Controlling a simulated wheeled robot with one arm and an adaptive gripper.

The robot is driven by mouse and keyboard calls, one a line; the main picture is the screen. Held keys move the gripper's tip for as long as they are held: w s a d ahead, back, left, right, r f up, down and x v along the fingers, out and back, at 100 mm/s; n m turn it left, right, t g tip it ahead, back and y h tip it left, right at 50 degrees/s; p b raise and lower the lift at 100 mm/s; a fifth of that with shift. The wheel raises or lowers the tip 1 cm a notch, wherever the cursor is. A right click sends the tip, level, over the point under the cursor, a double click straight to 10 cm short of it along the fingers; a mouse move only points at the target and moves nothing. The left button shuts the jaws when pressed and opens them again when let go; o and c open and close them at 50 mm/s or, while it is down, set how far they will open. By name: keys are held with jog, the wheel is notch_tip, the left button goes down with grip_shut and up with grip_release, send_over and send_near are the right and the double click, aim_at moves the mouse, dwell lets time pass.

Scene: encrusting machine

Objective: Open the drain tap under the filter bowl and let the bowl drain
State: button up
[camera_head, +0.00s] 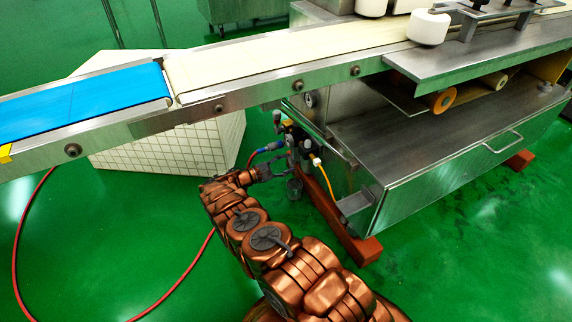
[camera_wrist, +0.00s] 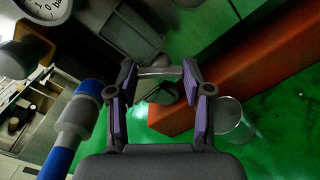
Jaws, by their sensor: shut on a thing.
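My gripper (camera_wrist: 160,72) is shut on a small metal piece, the drain tap's handle (camera_wrist: 157,73) by its look, which spans between the two fingertips in the wrist view. A dark rounded part (camera_wrist: 164,94) shows just beyond it, between the fingers; I cannot tell whether it is part of the tap or of the filter bowl. In the head view my gripper (camera_head: 271,173) is low beside the machine's air fittings, where the tap and bowl are too small to make out. A clear cup (camera_wrist: 232,121) stands on the floor right of the fingers. I cannot see any liquid flowing.
A blue and grey hose fitting (camera_wrist: 75,125) is close on the left of the wrist view, near a round gauge (camera_wrist: 42,8). A red-brown beam (camera_wrist: 235,80) runs beside the cup. A yellow tube (camera_head: 326,177) and a red hose (camera_head: 20,225) are near. Open green floor lies left.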

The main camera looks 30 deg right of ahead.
dwell(0.5)
jog(key=o, duration=1.2)
jog(key=shift+c, duration=0.2)
